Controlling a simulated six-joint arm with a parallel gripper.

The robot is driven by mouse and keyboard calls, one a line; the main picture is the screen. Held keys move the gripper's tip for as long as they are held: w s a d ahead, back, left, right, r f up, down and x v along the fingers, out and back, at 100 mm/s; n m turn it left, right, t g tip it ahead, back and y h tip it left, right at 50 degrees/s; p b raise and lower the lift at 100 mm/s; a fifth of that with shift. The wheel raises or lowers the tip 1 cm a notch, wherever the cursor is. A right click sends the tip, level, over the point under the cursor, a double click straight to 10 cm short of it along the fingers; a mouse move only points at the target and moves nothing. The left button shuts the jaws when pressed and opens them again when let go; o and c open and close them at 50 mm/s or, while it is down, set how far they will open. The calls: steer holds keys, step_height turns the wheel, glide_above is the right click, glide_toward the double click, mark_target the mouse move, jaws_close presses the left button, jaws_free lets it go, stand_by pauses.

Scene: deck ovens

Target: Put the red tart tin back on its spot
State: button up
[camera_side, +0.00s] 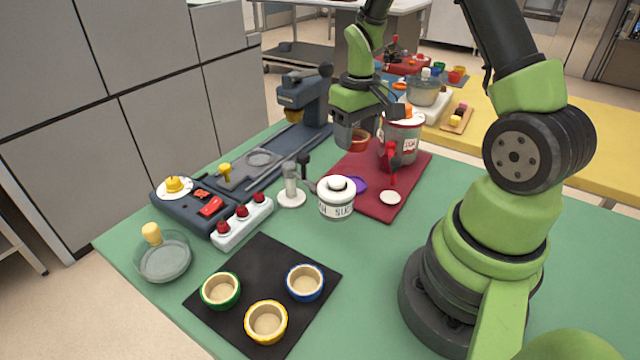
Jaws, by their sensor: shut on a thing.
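The red tart tin (359,142) is up at the far side of the table, by the back of the dark red mat (408,187). My gripper (357,128) is shut on it, and a grey finger covers its left part. Whether the tin touches anything below is hard to tell. A black mat (240,322) lies at the front of the green table. On it stand a green-rimmed tin (221,291), a blue-rimmed tin (305,283) and a yellow-rimmed tin (266,322). The back part of the black mat is bare.
A white sugar jar (337,205) and a pepper-mill-like stand (291,190) stand between the mats. A large grey canister (401,145) is right of my gripper. A dark blue machine (302,110), a switch box (243,222) and a glass bowl (163,260) line the left.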

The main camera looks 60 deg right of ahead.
steer(key=shift+r, duration=0.65)
step_height(320, 180, up, 4)
steer(key=shift+r, duration=0.15)
steer(key=w+a+n, duration=0.1)
steer(key=w+a, duration=0.1)
steer(key=a, duration=0.5)
steer(key=w+a+n, duration=0.1)
steer(key=w+a, duration=0.2)
steer(key=a, duration=0.4)
steer(key=n, duration=0.2)
glide_toward(259, 260)
steer(key=shift+f, duration=3.25)
steer(key=shift+f, duration=0.1)
steer(key=o, duration=1)
